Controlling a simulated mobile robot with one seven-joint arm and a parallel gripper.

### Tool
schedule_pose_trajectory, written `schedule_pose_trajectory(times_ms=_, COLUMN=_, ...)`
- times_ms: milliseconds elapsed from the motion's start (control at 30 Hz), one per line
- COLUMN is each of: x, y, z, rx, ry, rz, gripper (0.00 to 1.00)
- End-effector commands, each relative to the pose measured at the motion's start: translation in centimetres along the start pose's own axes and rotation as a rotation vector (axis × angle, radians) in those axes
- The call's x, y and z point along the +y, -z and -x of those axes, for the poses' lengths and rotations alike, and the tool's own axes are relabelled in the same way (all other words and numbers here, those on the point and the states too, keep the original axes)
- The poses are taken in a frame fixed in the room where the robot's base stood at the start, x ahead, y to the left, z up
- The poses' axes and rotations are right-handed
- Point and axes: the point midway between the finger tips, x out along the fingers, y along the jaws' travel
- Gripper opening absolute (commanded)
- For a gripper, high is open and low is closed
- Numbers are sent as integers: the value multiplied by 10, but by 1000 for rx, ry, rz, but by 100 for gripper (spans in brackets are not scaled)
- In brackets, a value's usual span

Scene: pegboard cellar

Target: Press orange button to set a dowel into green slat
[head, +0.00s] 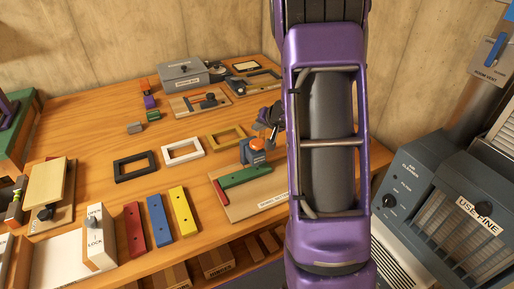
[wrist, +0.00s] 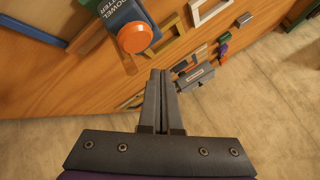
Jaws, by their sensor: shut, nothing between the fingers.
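The dowel setter (head: 248,155) is a blue-grey block on a wooden board, with a round orange button (head: 257,143) on top. The button also shows large in the wrist view (wrist: 134,38), beside the lettered face of the setter. The green slat (head: 245,176) lies on the board at the setter's base. My gripper (head: 266,118) is partly hidden by my purple arm in the head view. In the wrist view its fingers (wrist: 159,73) are shut and empty, with the tips apart from the button in the picture. Contact with the button does not show.
Red (head: 135,229), blue (head: 159,220) and yellow slats (head: 184,210) lie to the left on the bench. Black (head: 135,168), white (head: 182,150) and tan frames (head: 225,137) lie behind them. A grey lidded box (head: 187,72) stands farther back. An air cleaner (head: 440,190) stands at right.

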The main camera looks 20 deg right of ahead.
Motion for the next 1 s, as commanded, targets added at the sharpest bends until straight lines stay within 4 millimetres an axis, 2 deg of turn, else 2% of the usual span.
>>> schedule_pose_trajectory(times_ms=33, x=6, y=-6, z=-9, rx=1, ry=0, rz=1, gripper=0)
schedule_pose_trajectory(times_ms=300, x=15, y=-15, z=-21, rx=0, ry=0, rz=0, gripper=0)
schedule_pose_trajectory(times_ms=1000, x=16, y=-16, z=-22, rx=0, ry=0, rz=1, gripper=0)
